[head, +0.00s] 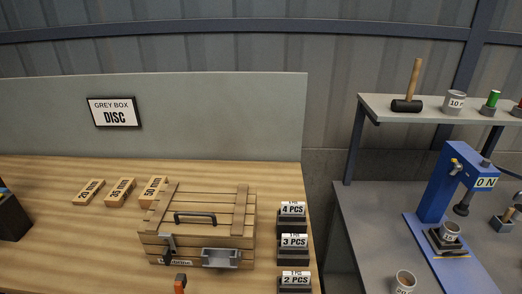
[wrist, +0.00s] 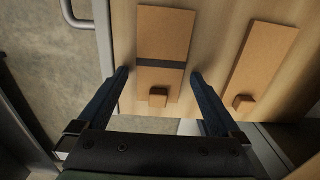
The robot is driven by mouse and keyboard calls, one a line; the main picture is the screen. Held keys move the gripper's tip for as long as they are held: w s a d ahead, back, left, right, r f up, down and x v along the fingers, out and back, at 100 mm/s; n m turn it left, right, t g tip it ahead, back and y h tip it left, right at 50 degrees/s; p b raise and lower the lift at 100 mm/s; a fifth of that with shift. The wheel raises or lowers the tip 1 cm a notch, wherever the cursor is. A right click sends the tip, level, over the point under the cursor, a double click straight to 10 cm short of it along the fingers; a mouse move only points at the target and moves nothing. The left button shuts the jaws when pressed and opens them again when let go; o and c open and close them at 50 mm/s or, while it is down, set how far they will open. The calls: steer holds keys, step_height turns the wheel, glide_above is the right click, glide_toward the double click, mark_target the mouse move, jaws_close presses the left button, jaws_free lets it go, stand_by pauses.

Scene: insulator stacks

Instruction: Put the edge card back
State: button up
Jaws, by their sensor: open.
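I cannot tell for certain which thing is the edge card. In the wrist view a flat brown card-like piece (wrist: 165,28) with a dark band across it and a small knob (wrist: 158,97) lies on a light wood surface. A second plain brown piece (wrist: 265,60) with its own knob (wrist: 243,103) lies tilted to its right. My gripper (wrist: 159,74) is open. Its two dark fingers stand left and right of the banded piece, with its knob between them and nothing gripped. My gripper does not show in the head view.
The head view shows a wood table (head: 60,240) with a latched crate (head: 215,205), several labelled blocks and a column of label stands (head: 293,245). A blue press (head: 433,190) stands on the grey bench at right, under a shelf (head: 385,105). The table's left front is mostly clear.

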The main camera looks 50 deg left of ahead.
step_height(320, 180, up, 12)
steer(key=p, duration=0.1)
steer(key=shift+r, duration=0.1)
steer(key=w+a+r+n+t+y, duration=0.25)
steer(key=w+r+t, duration=0.55)
steer(key=w+r, duration=0.95)
steer(key=w+d+r+n+t+y, duration=0.1)
steer(key=w+d+r+t, duration=0.2)
steer(key=r, duration=0.5)
steer(key=w+d+r+t+y, duration=0.1)
steer(key=w+d+r+t, duration=0.1)
steer(key=w+r, duration=0.35)
steer(key=s+d+r+n+t+h, duration=0.1)
steer(key=d+r+t, duration=0.2)
steer(key=r, duration=0.6)
steer(key=d+r+n+t, duration=0.1)
steer(key=d+r+t, duration=0.2)
steer(key=r, duration=0.6)
steer(key=s+d+r+n+t+h, duration=0.1)
steer(key=s+d+r+t, duration=0.3)
steer(key=r, duration=0.5)
steer(key=s+d+r+n+t+h, duration=0.1)
steer(key=s+d+r+t+h, duration=0.1)
steer(key=s+d+r+t, duration=0.2)
steer(key=s+r, duration=0.3)
steer(key=r, duration=0.2)
steer(key=shift+s+d+r, duration=0.2)
steer(key=shift+s+r, duration=0.1)
steer(key=shift+r, duration=0.05)
